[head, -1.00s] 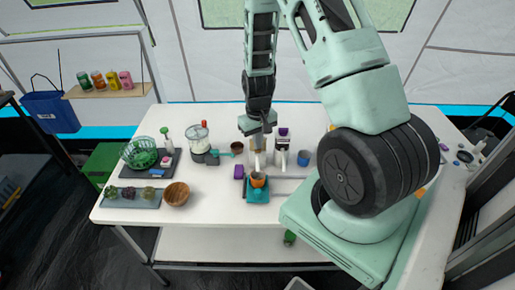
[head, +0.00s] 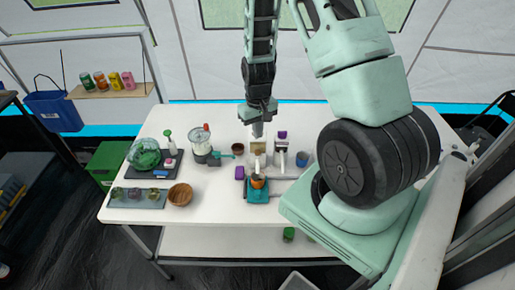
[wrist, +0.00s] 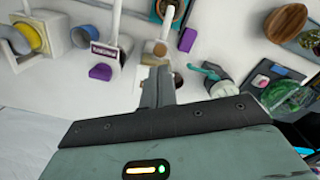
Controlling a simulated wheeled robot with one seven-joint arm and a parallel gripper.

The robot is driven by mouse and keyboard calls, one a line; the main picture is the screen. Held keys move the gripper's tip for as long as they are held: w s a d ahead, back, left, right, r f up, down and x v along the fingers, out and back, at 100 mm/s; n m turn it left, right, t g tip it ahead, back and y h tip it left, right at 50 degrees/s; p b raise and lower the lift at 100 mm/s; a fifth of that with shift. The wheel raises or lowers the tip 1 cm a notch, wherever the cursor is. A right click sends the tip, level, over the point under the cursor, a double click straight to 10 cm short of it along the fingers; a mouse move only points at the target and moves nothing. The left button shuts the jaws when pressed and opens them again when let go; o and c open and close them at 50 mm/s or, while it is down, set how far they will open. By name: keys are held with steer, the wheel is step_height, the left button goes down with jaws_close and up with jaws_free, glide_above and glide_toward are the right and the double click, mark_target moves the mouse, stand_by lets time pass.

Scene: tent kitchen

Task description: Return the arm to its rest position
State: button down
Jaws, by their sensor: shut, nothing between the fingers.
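My gripper (head: 257,131) hangs from my arm over the back middle of the white table (head: 140,208) in the head view, fingers pointing down. In the wrist view its two fingers (wrist: 159,76) are together with nothing between them. It is above and behind a teal stand (head: 257,196) with an orange cup (head: 258,182).
A blender-like jar (head: 203,141), wooden bowl (head: 180,194), blue cup (head: 302,159) and purple block (head: 239,172) stand around below my gripper. A hanging shelf (head: 112,90) with cans is at the back left.

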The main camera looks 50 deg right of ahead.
stand_by(0.4)
steer(key=s+a+r+n+y+b, duration=0.1)
steer(key=a+r+n+b, duration=0.3)
steer(key=a, duration=0.7)
steer(key=s+a+r+n+p, duration=0.1)
steer(key=a+r, duration=0.4)
steer(key=a, duration=0.6)
steer(key=s+a+r+n+b, duration=0.1)
steer(key=s+a+r+n, duration=0.2)
steer(key=s+a, duration=0.3)
steer(key=s+a+r+n+b, duration=0.1)
steer(key=s+a+r+n, duration=0.2)
steer(key=s, duration=0.6)
steer(key=a, duration=0.2)
steer(key=shift+s+a, duration=0.35)
steer(key=shift+s, duration=0.05)
